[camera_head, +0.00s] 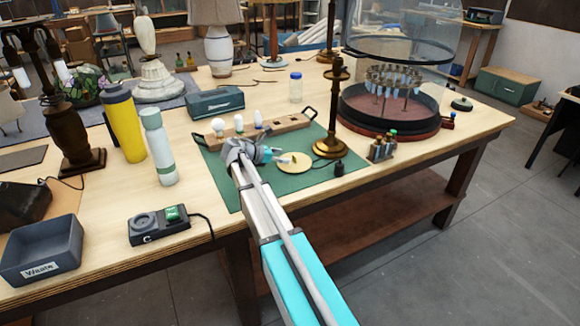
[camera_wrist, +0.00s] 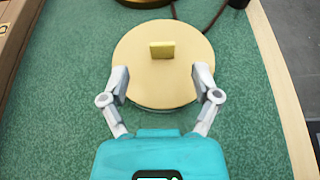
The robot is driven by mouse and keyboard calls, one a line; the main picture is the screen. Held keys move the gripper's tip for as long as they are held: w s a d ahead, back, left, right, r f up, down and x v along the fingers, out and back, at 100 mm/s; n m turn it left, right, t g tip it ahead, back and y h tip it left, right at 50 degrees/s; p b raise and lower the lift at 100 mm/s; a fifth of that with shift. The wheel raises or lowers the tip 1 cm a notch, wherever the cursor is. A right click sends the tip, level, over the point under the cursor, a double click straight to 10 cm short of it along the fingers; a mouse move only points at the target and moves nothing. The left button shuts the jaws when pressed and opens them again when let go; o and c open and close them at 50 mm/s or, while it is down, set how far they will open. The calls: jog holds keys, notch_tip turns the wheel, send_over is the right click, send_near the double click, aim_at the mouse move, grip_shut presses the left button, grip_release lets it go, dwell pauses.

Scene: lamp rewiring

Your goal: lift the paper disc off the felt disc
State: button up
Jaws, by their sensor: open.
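The paper disc (camera_wrist: 163,79) is a round, pale tan disc with a small upright yellowish tab (camera_wrist: 161,50) on its top. It lies flat on the green mat in the wrist view, and it also shows in the head view (camera_head: 294,165). A thin darker edge shows under its near rim; I cannot tell how much of the felt disc is there, as the paper disc covers it. My gripper (camera_wrist: 161,83) is open, with its fingertips apart over the left and right sides of the near half of the disc. The tab stands beyond the fingertips, untouched. In the head view my gripper (camera_head: 268,155) is just left of the disc.
A brass lamp stand (camera_head: 330,147) stands right behind the disc, its base close to the disc's far edge. A dark cord (camera_wrist: 215,18) runs near it. A wooden bulb rack (camera_head: 270,133) lies along the mat's back. The green mat (camera_head: 225,188) is clear at front left.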

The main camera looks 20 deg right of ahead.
aim_at(294, 158)
jog(key=shift+d, duration=0.1)
dwell(0.3)
jog(key=b+x, duration=0.2)
jog(key=x, duration=0.2)
jog(key=shift+s+f, duration=0.15)
jog(key=shift+d+f, duration=0.1)
jog(key=shift+d, duration=0.4)
jog(key=c, duration=0.9)
